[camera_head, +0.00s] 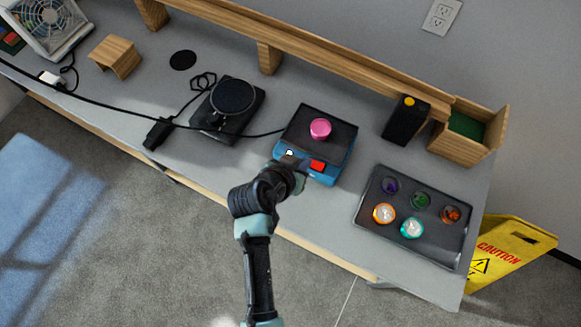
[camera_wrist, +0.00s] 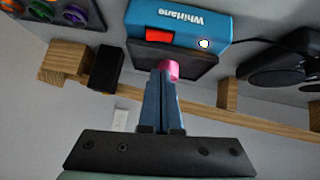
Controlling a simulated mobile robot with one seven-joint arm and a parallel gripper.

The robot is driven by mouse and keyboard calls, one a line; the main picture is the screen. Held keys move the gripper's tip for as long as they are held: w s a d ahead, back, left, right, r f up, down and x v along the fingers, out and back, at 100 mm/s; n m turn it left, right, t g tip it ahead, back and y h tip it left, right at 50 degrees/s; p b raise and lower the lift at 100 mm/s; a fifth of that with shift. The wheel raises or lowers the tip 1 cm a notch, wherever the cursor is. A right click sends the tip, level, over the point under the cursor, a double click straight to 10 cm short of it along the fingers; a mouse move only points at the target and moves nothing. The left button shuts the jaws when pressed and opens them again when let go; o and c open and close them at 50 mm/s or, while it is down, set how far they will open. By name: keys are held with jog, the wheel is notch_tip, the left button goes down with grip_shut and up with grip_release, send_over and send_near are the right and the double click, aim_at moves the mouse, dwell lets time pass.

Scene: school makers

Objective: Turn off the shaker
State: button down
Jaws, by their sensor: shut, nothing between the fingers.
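The shaker is a blue box with a black top plate (camera_head: 333,133) on the bench. A pink round object (camera_head: 320,129) sits on the plate. The front face has a red switch (camera_head: 318,165) and a white knob (camera_head: 289,153). My gripper (camera_head: 297,161) is at this front side, between knob and switch in the picture, and hides part of the face. In the wrist view the shaker (camera_wrist: 188,22) appears upside down, with its red switch (camera_wrist: 159,36) and white knob (camera_wrist: 204,43) clear of my gripper (camera_wrist: 166,72). The fingers are together and empty. I cannot tell whether they touch the shaker.
A black tray (camera_head: 372,213) with several small round dishes lies right of the shaker. A black device with a round plate (camera_head: 233,97) stands left, its cables running along the bench. A black box (camera_head: 405,121) and wooden bin (camera_head: 462,150) stand behind right.

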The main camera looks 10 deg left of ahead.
jog(key=shift+b+v, duration=0.3)
jog(key=shift+v, duration=2.65)
jog(key=shift+d, duration=0.1)
jog(key=d+b, duration=0.1)
jog(key=b, duration=0.8)
jog(key=shift+d+r, duration=0.15)
jog(key=shift+d, duration=0.05)
